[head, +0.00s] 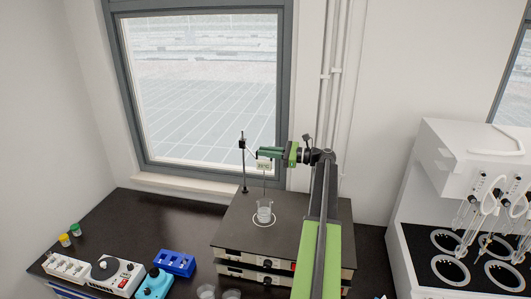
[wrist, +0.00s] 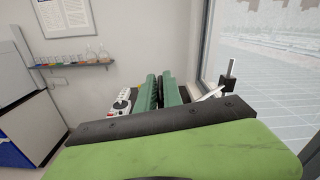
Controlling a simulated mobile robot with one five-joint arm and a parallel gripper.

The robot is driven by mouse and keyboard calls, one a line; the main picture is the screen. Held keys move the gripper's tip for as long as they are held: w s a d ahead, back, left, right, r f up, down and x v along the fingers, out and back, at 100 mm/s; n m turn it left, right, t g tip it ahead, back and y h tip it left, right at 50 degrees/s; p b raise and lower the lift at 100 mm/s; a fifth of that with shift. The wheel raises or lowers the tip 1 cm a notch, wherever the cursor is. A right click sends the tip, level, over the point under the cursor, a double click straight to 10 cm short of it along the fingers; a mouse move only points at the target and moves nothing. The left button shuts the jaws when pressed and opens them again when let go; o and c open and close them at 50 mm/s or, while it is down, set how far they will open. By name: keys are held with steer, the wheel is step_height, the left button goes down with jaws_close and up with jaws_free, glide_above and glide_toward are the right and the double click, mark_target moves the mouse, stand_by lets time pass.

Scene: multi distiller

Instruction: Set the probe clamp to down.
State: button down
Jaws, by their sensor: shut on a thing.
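A thin upright stand rod (head: 244,170) rises at the back left of the hot plate. The black probe clamp (head: 242,143) sits near its top, with a thin arm slanting to the right. A small white display (head: 264,165) hangs over a glass beaker (head: 264,212), with a thin probe line below it. My gripper (head: 259,153) reaches in from the right at the clamp arm, just above the display, and is shut on the clamp. In the wrist view, its green fingers (wrist: 168,91) lie close together; what they hold is hidden. The clamp's black end (wrist: 230,72) stands at their right.
The beaker stands on a black-topped hot plate (head: 234,218) with knobs in front. A blue rack (head: 175,263), a white power strip (head: 66,267) and small glass beakers (head: 207,292) stand at the front left. A white extraction unit (head: 445,165) is at right. A window is behind.

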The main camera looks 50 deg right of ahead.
step_height(320, 180, down, 12)
steer(key=b, duration=1)
steer(key=shift+r, duration=0.25)
steer(key=c, duration=1.5)
jaws_free()
steer(key=shift+f, duration=0.1)
steer(key=v, duration=1.7)
steer(key=shift+s+d, duration=0.2)
steer(key=shift+d, duration=0.05)
